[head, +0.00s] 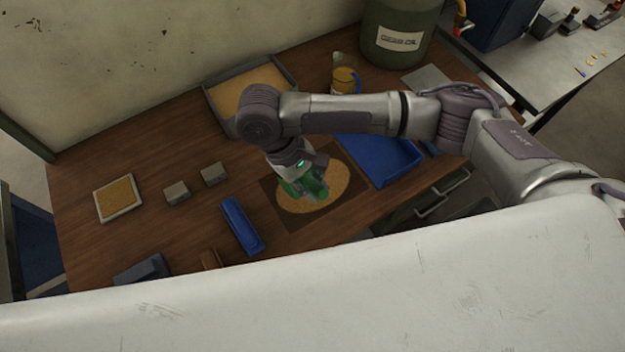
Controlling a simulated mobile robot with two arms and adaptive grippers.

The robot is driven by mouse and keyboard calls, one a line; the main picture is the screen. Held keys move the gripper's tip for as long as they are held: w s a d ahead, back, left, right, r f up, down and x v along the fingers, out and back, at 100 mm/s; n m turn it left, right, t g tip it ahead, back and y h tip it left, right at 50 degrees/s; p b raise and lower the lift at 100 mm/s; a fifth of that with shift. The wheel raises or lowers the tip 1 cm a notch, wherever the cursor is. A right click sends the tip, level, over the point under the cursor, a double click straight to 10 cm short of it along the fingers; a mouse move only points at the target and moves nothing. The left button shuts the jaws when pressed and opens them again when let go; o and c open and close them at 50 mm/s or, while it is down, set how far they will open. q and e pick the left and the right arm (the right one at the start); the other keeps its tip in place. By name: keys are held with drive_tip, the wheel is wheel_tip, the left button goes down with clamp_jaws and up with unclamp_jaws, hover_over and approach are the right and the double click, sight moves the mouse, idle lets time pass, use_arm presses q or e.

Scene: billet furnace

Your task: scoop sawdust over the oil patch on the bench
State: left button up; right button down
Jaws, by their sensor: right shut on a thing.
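My right gripper (302,183) reaches down over the middle of the bench (150,157). It is shut on a green scoop (316,187), mostly hidden by the gripper. Under it lies a dark square patch (283,222) with a round tan spread of sawdust (338,181) on it; dark margin shows around the tan. I cannot tell whether the scoop touches the sawdust or holds any. A grey tray of tan sawdust (228,93) stands at the back, partly hidden by my right arm. My left gripper is out of view.
A blue tray (385,158) lies right of the patch. A long blue object (242,226) and two grey blocks (177,193) lie left of it, with a small tan-topped tray (118,198) farther left. A jug (344,76) and a gear oil drum (398,32) stand behind.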

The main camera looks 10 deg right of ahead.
drive_tip(key=shift+s+d+f+t+y, duration=0.3)
drive_tip(key=shift+s+f+t, duration=0.3)
drive_tip(key=shift+s+t, duration=0.15)
drive_tip(key=shift+s, duration=0.1)
drive_tip(key=s+f+t, duration=0.1)
drive_tip(key=s+d+f+t+y+b, duration=0.1)
drive_tip(key=t, duration=0.1)
drive_tip(key=s+f+m+t+y, duration=0.1)
drive_tip(key=s+t, duration=0.1)
drive_tip(key=shift+d+f+t, duration=0.25)
drive_tip(key=shift+d+f, duration=0.1)
idle(0.7)
idle(0.5)
